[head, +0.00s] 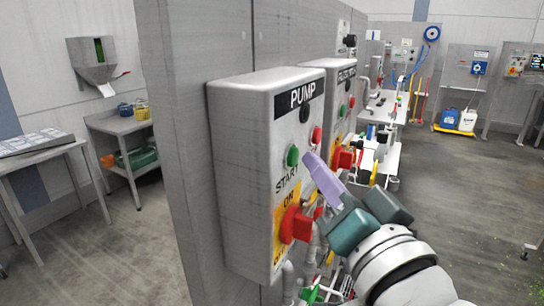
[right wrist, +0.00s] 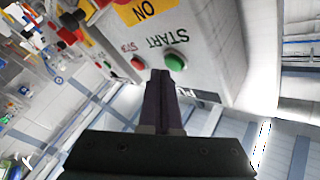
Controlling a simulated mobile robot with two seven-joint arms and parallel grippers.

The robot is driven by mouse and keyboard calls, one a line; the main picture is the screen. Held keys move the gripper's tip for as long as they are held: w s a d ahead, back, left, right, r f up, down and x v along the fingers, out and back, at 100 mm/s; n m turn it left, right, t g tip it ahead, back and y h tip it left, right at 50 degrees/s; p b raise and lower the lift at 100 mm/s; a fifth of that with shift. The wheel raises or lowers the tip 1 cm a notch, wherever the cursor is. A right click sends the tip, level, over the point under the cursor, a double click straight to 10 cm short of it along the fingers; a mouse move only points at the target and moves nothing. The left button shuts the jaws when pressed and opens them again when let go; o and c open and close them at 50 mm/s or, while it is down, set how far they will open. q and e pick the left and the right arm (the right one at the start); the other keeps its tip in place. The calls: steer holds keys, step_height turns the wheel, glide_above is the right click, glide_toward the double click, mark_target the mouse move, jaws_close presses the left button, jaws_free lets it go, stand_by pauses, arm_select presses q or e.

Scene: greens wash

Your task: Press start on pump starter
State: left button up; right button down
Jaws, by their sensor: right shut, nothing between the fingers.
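The pump starter (head: 240,150) is a grey box labelled PUMP, mounted on a grey panel. Its green START button (head: 292,156) is on the front face, with a red button (head: 316,135) to its right and a red rotary switch (head: 296,225) below on a yellow ON plate. My right gripper (head: 309,158) is shut and empty, its fingertips close to the START button's right side in the head view. In the right wrist view the fingertips (right wrist: 160,76) lie just left of the green button (right wrist: 175,61); contact cannot be told. My left gripper is not in view.
A second grey starter box (head: 335,75) with a red switch (head: 343,158) stands just behind the pump starter. Pipes run below the boxes. The floor (head: 450,185) at the right is mostly open.

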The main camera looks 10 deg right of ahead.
steer(key=shift+w+a, duration=0.1)
steer(key=shift+a, duration=0.05)
stand_by(0.3)
steer(key=shift+w+a, duration=0.25)
steer(key=shift+a, duration=0.1)
stand_by(0.3)
steer(key=shift+s+d+p, duration=0.3)
steer(key=shift+s+d, duration=0.2)
steer(key=shift+d, duration=0.2)
